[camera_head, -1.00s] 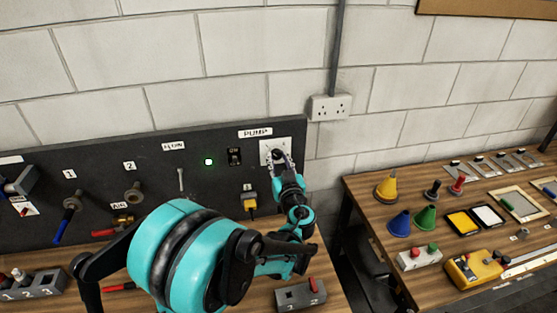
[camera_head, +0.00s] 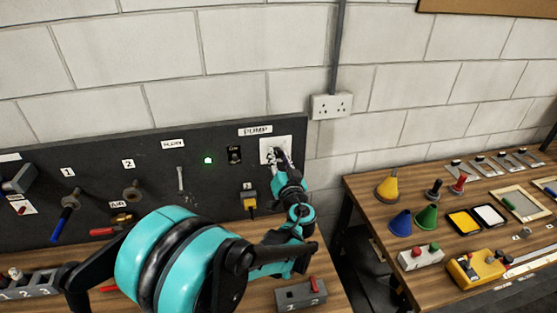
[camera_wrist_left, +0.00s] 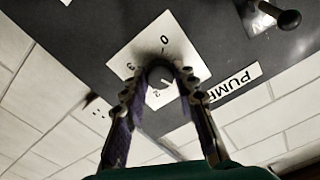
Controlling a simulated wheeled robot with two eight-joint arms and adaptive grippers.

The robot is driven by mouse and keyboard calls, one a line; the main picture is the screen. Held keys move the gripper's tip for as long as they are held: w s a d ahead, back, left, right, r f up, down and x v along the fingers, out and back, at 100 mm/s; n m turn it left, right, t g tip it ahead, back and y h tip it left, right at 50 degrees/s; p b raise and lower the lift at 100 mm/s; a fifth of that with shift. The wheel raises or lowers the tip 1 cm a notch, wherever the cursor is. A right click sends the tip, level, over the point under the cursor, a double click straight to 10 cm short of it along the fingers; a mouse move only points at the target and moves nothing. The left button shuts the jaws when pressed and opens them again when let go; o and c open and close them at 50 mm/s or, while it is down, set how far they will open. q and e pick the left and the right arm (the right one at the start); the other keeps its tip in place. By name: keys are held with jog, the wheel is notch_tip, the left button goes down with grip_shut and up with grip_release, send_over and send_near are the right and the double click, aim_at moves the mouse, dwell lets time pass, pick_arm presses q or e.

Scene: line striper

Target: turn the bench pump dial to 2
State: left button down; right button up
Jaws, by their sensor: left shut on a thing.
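The pump dial's white plate (camera_head: 266,145) is on the dark panel under the PUMP label (camera_head: 255,131). It also shows in the left wrist view (camera_wrist_left: 196,55), with a 0 at its upper edge and a 2 near the fingers. My left gripper (camera_head: 277,157) is at the dial. In the left wrist view its two fingers (camera_wrist_left: 160,82) are closed around the dark dial knob (camera_wrist_left: 160,73), touching it. The fingers hide part of the plate and of the knob, and I cannot tell which number the knob points to. My right gripper is out of view.
A black switch (camera_head: 234,155) and a green lamp (camera_head: 208,160) are left of the dial. A yellow plug (camera_head: 249,201) is below it. A grey block with a red lever (camera_head: 301,294) stands on the bench. A wall socket (camera_head: 332,106) is to the right.

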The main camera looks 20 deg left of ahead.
pick_arm(q)
jog(key=m+b, duration=0.1)
jog(key=m, duration=1.1)
jog(key=shift+m+b, duration=0.3)
jog(key=shift+b, duration=0.05)
dwell(0.4)
jog(key=c, duration=1.2)
grip_release()
jog(key=v, duration=1.2)
